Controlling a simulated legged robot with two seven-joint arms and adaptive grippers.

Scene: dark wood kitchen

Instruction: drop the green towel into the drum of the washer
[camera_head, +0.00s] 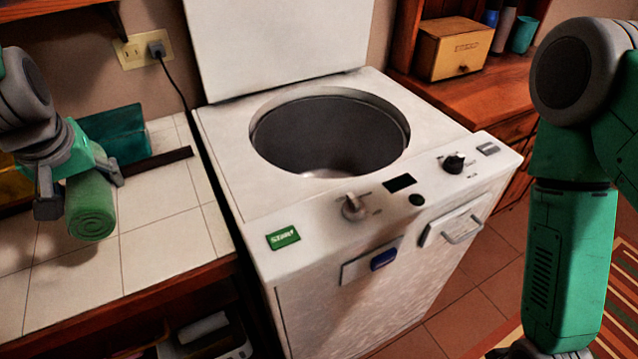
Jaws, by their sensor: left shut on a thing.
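The green towel (91,208) is a rolled cylinder above the tiled counter at the left. My left gripper (82,195) is shut on it, with a finger on each side of the roll. A shadow lies on the tiles beneath. The washer (240,206) stands to the right of the counter with its white lid (280,45) raised. Its round drum (330,135) is open at the top and looks empty where its inside shows. My right arm hangs at the right of the view; its gripper is cut off at the bottom edge, so its fingers cannot be made out.
A teal box (116,133) and a dark strip (158,161) lie at the back of the tiled counter (160,245). Knobs (353,207) stand up from the washer's front panel. A wooden box (455,50) and cups sit on the back-right counter.

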